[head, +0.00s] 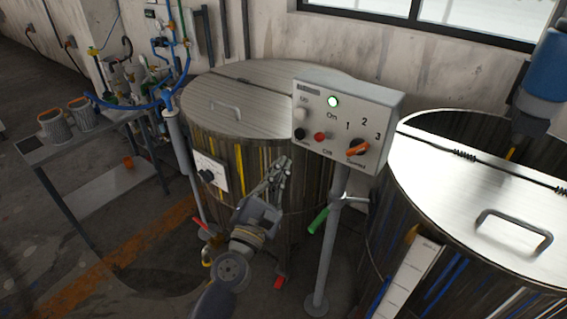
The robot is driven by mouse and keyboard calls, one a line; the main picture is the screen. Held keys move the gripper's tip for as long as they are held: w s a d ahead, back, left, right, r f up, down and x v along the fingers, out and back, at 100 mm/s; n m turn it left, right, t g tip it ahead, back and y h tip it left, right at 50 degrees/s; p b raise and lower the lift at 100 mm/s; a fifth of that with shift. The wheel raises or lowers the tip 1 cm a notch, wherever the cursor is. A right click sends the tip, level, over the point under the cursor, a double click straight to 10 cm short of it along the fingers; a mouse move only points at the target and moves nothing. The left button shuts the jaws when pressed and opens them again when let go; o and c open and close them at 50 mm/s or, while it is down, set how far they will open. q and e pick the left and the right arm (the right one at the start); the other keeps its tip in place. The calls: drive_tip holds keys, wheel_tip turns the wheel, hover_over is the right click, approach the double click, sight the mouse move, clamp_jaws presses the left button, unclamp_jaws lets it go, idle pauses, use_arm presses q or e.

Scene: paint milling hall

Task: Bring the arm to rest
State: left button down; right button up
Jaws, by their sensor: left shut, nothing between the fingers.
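My left gripper (277,167) is shut and empty. It points up and away from me, in front of the paint-streaked side of the left vat (255,160). The grey control box (345,120) on its post stands just to the right of the gripper, and the two look apart. On the box a green lamp is lit, and an orange knob (357,147) sits below the numbers 1, 2 and 3. My left arm comes up from the bottom of the picture. My right gripper is not in view.
A right vat (480,185) with a half lid and handle stands close at the right. A metal table (80,145) with two grey containers is at the left. Open floor (130,250) lies at the lower left.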

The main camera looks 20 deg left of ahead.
use_arm(q)
drive_tip(key=shift+d, duration=0.1)
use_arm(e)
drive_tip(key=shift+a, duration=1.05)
